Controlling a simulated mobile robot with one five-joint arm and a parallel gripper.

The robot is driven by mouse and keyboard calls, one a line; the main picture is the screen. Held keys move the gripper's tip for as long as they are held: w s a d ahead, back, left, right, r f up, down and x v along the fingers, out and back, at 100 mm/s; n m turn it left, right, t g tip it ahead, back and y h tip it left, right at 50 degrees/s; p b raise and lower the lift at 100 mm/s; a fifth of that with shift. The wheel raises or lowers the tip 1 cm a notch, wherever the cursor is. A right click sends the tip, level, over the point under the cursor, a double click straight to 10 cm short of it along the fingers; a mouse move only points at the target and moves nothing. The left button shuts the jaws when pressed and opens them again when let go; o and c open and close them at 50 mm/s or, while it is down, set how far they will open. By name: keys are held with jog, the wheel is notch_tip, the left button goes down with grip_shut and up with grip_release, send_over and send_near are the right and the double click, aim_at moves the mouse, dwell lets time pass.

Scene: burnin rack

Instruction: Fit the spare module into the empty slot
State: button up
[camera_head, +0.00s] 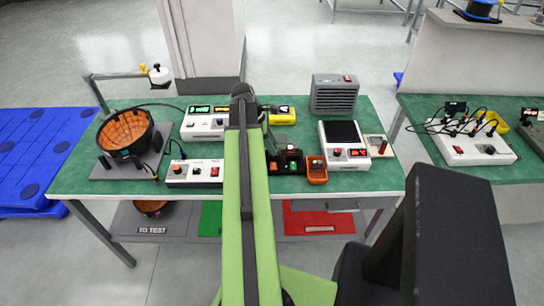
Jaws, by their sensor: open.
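A small dark rack (287,163) with red and green details stands at the front middle of the green table, partly hidden behind my arm. I cannot make out its slots or which one is empty. An orange unit (317,171) with a dark top stands just right of the rack; I cannot tell whether it is the spare module. My green arm reaches forward over the table. My gripper (272,143) shows only as small dark parts right of the arm, above or beside the rack. It is open, and I see nothing held in it.
Left on the green table (75,178) are an orange-lined bowl (126,134) and a white switch box (194,173). Behind stand a display unit (205,123) and a grey vented box (334,95). Right is a white screen device (345,145). A second bench (510,171) stands farther right.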

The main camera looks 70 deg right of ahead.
grip_shut()
jog(key=shift+r, duration=0.1)
jog(key=r+p, duration=0.5)
jog(key=shift+s+r, duration=0.1)
jog(key=shift+s, duration=0.15)
jog(key=s+a+r+p, duration=0.1)
jog(key=s+r+p, duration=0.4)
jog(key=s, duration=0.6)
jog(key=shift+a+r+p, duration=0.35)
jog(key=shift+a+p, duration=0.05)
jog(key=shift+p, duration=0.1)
